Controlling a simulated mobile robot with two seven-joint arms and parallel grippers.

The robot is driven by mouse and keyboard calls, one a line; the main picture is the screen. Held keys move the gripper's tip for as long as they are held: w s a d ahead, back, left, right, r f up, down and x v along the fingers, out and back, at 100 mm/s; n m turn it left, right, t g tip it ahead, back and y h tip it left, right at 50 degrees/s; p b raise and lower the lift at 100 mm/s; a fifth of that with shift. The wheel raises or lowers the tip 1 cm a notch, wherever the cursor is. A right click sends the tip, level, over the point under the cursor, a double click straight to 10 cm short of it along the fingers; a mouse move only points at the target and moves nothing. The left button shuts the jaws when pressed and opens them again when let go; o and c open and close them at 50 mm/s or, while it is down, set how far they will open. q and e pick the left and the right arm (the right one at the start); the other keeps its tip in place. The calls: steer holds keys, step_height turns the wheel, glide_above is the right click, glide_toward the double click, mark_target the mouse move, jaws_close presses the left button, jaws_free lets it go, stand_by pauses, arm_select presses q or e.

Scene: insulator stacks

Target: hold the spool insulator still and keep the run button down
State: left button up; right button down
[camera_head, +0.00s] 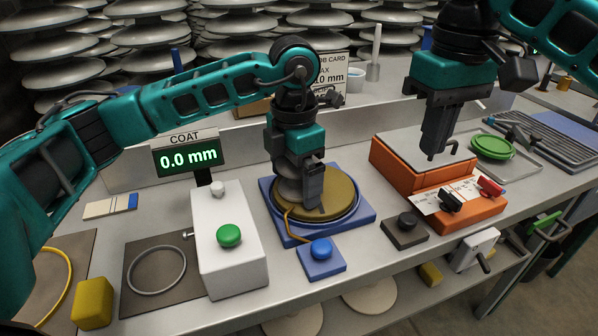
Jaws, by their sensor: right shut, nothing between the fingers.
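A grey ribbed piece, apparently the spool insulator (287,190), stands on the gold disc of the blue-based turntable (341,195). My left gripper (308,200) is down over the disc right beside this piece and partly covers it. One finger shows clearly; the other is hidden, so its grip cannot be told. A blue button (321,248) sits on a blue box in front of the turntable, with a yellow cable running between them. A green button (229,235) tops a white box; neither button is labelled. My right gripper (432,152) is shut and empty, pointing down at the orange device.
The orange device (437,178) has a scale card and clips. Insulator stacks fill the back.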

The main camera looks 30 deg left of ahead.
arm_select(q)
step_height(320, 180, up, 12)
steer(key=shift+r, duration=0.1)
stand_by(0.5)
